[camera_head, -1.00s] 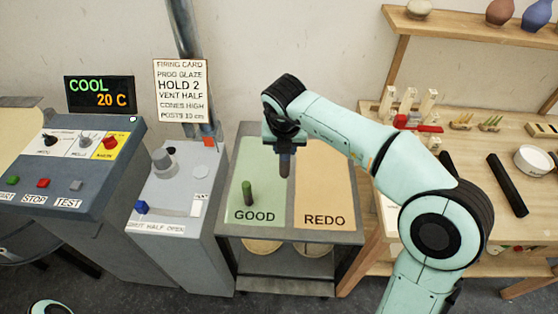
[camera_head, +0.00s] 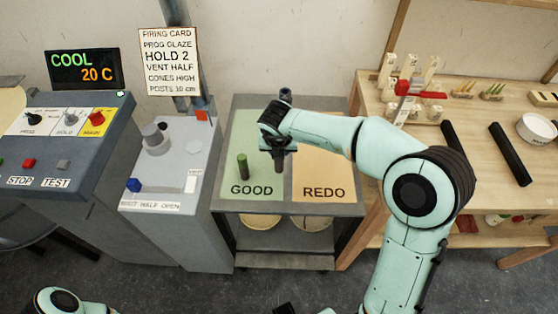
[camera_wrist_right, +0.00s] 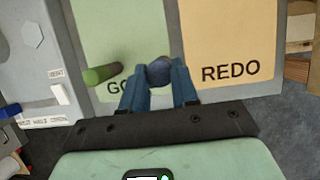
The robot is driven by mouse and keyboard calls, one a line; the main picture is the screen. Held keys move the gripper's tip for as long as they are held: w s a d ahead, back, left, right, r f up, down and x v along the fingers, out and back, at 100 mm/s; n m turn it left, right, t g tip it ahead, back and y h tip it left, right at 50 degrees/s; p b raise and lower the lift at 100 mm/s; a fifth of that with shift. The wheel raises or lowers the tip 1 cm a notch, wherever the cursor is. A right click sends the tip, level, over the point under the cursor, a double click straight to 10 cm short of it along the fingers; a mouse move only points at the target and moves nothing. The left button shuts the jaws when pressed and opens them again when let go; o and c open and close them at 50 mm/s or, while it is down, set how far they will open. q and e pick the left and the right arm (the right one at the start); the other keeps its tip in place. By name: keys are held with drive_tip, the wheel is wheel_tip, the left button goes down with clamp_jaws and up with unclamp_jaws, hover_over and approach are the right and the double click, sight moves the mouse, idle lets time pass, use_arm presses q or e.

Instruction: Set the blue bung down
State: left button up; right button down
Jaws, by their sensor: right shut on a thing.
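My right gripper (camera_head: 279,147) is shut on the dark blue bung (camera_head: 280,162), which points down over the right side of the green GOOD panel (camera_head: 239,131). In the right wrist view the blue bung (camera_wrist_right: 159,71) sits between the fingertips. I cannot tell whether its lower end touches the panel. A green bung (camera_head: 243,167) stands upright on GOOD to its left; it also shows in the right wrist view (camera_wrist_right: 103,73). The tan REDO panel (camera_head: 325,176) lies to the right and holds nothing that I can see. My left gripper is not in view.
A grey control box (camera_head: 170,165) with a blue knob (camera_head: 134,185) stands left of the cart (camera_head: 290,208). A wooden bench (camera_head: 480,150) with black bars and a white bowl (camera_head: 537,128) is on the right. The front of GOOD is clear.

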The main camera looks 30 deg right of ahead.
drive_tip(key=b, duration=0.1)
hover_over(279, 172)
drive_tip(key=f, duration=0.5)
drive_tip(key=shift+w+d+f, duration=0.15)
drive_tip(key=shift+w, duration=0.1)
drive_tip(key=c, duration=0.8)
unclamp_jaws()
drive_tip(key=shift+c, duration=0.2)
drive_tip(key=p+v, duration=0.1)
drive_tip(key=v, duration=1.1)
drive_tip(key=shift+p, duration=0.35)
drive_tip(key=shift+w, duration=0.15)
